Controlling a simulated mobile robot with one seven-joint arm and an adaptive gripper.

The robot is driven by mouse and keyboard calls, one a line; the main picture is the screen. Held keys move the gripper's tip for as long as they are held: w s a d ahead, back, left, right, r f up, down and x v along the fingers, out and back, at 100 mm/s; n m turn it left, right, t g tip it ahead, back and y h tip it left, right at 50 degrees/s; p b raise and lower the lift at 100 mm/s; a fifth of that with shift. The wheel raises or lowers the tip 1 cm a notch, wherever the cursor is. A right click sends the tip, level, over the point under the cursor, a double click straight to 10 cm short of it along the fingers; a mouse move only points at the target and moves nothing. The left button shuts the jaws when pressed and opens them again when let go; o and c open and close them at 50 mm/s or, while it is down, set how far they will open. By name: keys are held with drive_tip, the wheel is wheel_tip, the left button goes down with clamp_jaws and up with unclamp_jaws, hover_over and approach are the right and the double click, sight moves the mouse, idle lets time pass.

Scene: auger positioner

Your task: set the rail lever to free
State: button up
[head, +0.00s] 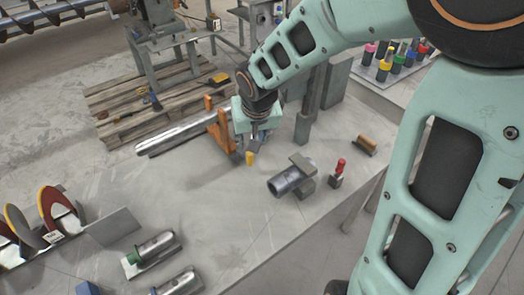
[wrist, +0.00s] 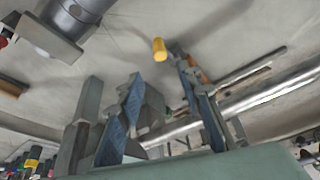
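My gripper (head: 251,139) points down beside an orange upright bracket (head: 220,129) at the end of shiny parallel rails (head: 180,132). In the wrist view its blue-padded fingers (wrist: 160,72) stand apart, with nothing visibly held. A yellow tip (head: 249,158), perhaps the end of the rail lever, shows just below the gripper. In the wrist view the yellow tip (wrist: 160,49) appears just beyond the gap between the fingertips; I cannot tell whether it touches them. The rest of the lever is hidden by the gripper, so its setting cannot be read.
A grey cylinder in a block (head: 288,181) and a red-handled part (head: 338,172) stand right of my gripper on the grey table (head: 200,195). A wooden-topped piece (head: 365,145) lies near the right edge. The table's middle is clear.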

sight(249, 154)
drive_tip(key=b+x, duration=0.1)
drive_tip(key=x, duration=0.2)
drive_tip(key=b+x, duration=0.1)
drive_tip(key=x, duration=0.3)
drive_tip(key=b+x, duration=0.1)
drive_tip(key=x, duration=0.2)
drive_tip(key=shift+s+a+f+b, duration=0.15)
drive_tip(key=shift+s+f+b, duration=0.05)
drive_tip(key=shift+f+b, duration=0.2)
drive_tip(key=shift+c, duration=0.3)
clamp_jaws()
